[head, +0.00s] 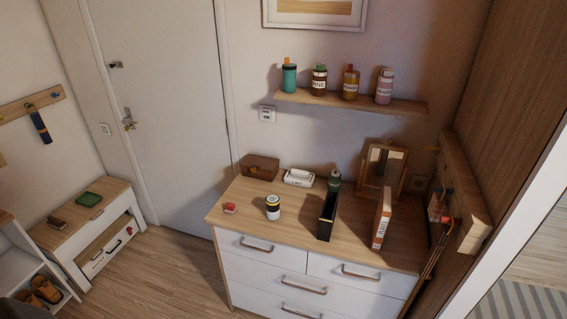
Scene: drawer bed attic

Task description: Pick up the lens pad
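No item can be named as the lens pad with certainty. A small white box with dark lettering (299,178) stands near the back of the dresser top; its words are too small to read. A small red item (230,208) lies at the dresser's left front. A flat green item (89,198) lies on the white bench by the door. Neither of my grippers shows in the head view.
The wood-topped dresser (280,211) also holds a brown box (260,167), a jar (273,207), a black holder (327,215), an orange book (381,218) and a mirror (382,170). A shelf with several bottles (350,102) hangs above. Floor left of the dresser is clear.

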